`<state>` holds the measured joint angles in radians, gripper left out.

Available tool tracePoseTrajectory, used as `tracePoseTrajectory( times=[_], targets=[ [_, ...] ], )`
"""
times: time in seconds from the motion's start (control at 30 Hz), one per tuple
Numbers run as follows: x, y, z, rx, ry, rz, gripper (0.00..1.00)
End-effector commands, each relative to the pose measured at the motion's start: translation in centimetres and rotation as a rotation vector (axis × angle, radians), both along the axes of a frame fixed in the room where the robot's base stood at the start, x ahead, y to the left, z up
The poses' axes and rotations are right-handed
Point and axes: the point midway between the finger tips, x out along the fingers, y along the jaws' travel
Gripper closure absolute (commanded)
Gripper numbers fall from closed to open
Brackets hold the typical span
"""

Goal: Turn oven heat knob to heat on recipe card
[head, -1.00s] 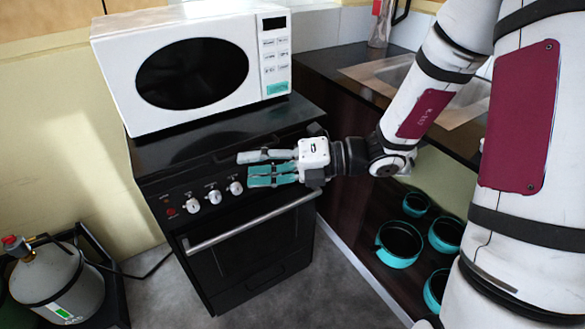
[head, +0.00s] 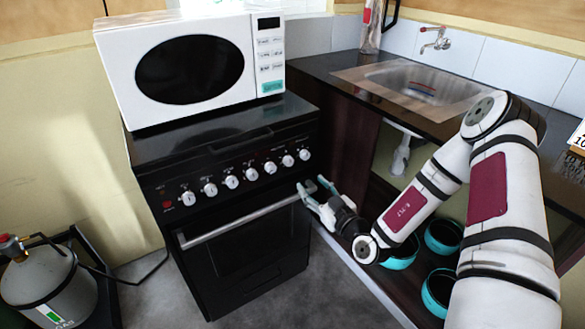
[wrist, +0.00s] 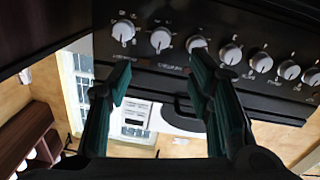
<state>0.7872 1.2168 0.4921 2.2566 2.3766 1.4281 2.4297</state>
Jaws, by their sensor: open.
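The black oven (head: 245,245) stands below the microwave, with a row of several white knobs on its front panel. The rightmost knob (head: 304,154) is nearest my gripper (head: 316,187), which is open and empty, low and right of the panel. In the wrist view my gripper's teal fingers (wrist: 160,68) are spread, with a white knob (wrist: 161,38) between and beyond the tips; no contact shows. The knob markings are too small to read. A white card (head: 579,138) with printing is cut off at the right edge; I cannot tell whether it is the recipe card.
A white microwave (head: 190,72) sits on the stove top. The oven's handle bar (head: 240,222) runs below the knobs. The counter with a sink (head: 425,85) is at right, with teal pots (head: 443,236) on the shelf beneath. A gas cylinder (head: 50,285) stands at left.

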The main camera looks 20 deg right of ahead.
Motion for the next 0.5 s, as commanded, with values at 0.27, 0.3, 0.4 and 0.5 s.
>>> tracePoseTrajectory(
  times=[0.27, 0.3, 0.4, 0.5],
  targets=[
    [5.2, 1.6, 0.0, -0.006, -0.005, 0.006, 0.53],
    [6.0, 1.8, 0.0, -0.006, -0.006, 0.006, 0.53],
    [7.8, 2.4, 0.0, -0.006, -0.005, 0.006, 0.53],
    [9.3, 2.8, 0.0, -0.005, -0.004, 0.005, 0.53]
  ],
)
